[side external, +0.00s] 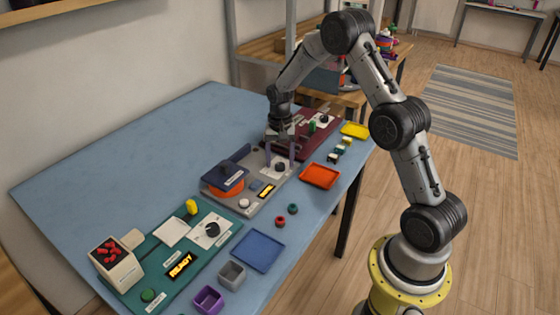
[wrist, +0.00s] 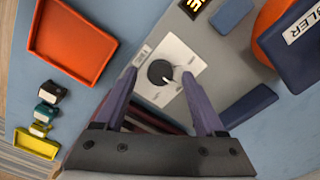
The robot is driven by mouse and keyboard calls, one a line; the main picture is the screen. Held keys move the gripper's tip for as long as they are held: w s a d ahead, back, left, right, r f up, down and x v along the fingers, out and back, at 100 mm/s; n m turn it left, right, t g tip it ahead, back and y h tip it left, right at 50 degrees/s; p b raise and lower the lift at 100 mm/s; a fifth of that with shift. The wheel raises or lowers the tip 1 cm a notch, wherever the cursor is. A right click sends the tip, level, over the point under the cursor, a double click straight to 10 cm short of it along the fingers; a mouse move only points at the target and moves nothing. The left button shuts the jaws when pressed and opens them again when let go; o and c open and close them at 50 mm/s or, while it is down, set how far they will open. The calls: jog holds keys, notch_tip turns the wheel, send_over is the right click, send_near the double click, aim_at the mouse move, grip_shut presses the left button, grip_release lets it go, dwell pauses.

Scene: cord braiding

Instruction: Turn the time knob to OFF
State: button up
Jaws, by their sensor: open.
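The time knob (wrist: 160,72) is a round black dial on a white plate with small markings, too blurred to read. A pale pointer mark shows at its right side in the wrist view. In the side view the knob (side external: 280,168) sits on the grey middle panel (side external: 250,207). My gripper (side external: 279,163) is open and points down over this knob. In the wrist view the two purple fingertips of my gripper (wrist: 159,74) lie on either side of the knob, with gaps. I cannot tell whether they reach down to its height.
The grey panel carries an orange round part under a blue lid (side external: 226,176) and a lit display (side external: 266,191). A green panel (side external: 150,255) and a maroon panel (side external: 300,146) flank it. An orange tray (side external: 320,176) and blue tray (side external: 258,250) lie along the front.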

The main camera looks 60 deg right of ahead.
jog(key=shift+f, duration=0.35)
grip_shut()
dwell(0.4)
jog(key=n, duration=0.5)
jog(key=shift+n, duration=0.3)
jog(key=n, duration=0.5)
jog(key=shift+r, duration=0.1)
jog(key=shift+n, duration=0.3)
